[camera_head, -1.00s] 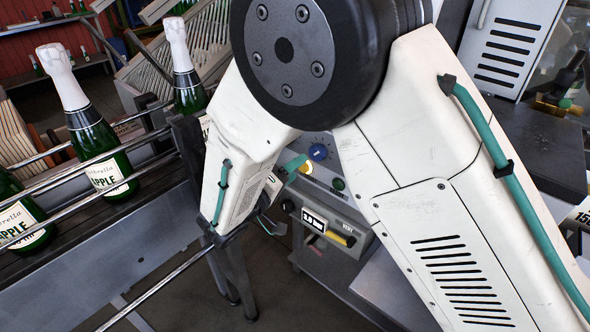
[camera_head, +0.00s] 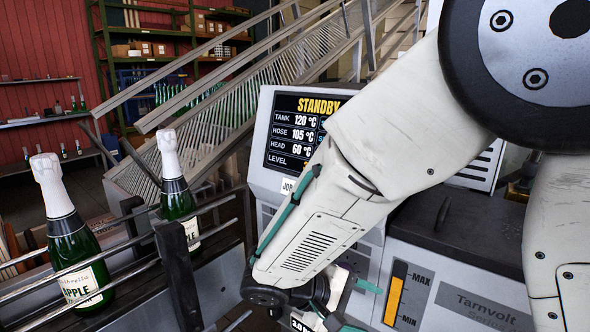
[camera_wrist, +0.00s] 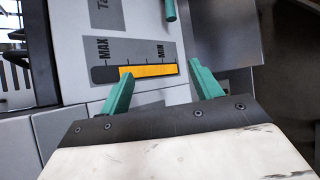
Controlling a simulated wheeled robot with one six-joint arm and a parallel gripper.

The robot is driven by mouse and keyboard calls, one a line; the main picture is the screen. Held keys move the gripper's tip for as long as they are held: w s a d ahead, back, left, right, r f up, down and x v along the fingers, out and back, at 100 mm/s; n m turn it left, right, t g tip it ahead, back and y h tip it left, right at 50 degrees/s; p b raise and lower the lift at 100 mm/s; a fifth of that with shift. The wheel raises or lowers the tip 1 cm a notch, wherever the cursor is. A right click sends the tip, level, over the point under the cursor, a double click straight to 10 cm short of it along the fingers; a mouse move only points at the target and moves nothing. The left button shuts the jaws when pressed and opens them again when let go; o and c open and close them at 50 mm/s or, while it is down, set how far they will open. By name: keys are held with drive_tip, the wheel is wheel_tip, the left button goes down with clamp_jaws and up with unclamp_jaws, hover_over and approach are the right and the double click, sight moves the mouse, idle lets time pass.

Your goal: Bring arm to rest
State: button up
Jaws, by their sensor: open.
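My gripper (camera_wrist: 158,85) shows in the wrist view with its two green fingers spread apart and nothing between them. Beyond the fingers is the grey machine front with its orange MAX–MIN level gauge (camera_wrist: 148,71). In the head view my white arm crosses the right half and bends down toward the lower middle. My gripper (camera_head: 350,305) is at the bottom edge there, partly cut off, in front of the machine. The same gauge (camera_head: 399,296) is just right of it.
Green bottles with white foil tops (camera_head: 76,250) (camera_head: 177,200) stand on a railed conveyor (camera_head: 130,218) at the left. The machine's screen (camera_head: 298,125) reads STANDBY, with tank 120 °C. A slatted ramp (camera_head: 240,95) rises behind. A dark machine top (camera_head: 455,232) lies at the right.

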drive_tip(key=s+d+r+m+y, duration=0.7)
drive_tip(key=s+d+r+y, duration=0.4)
drive_tip(key=s+d, duration=0.3)
drive_tip(key=s+r, duration=0.1)
drive_tip(key=s, duration=0.2)
drive_tip(key=shift+r+m+g, duration=0.3)
drive_tip(key=shift+r, duration=0.1)
drive_tip(key=shift+s, duration=0.1)
idle(1.0)
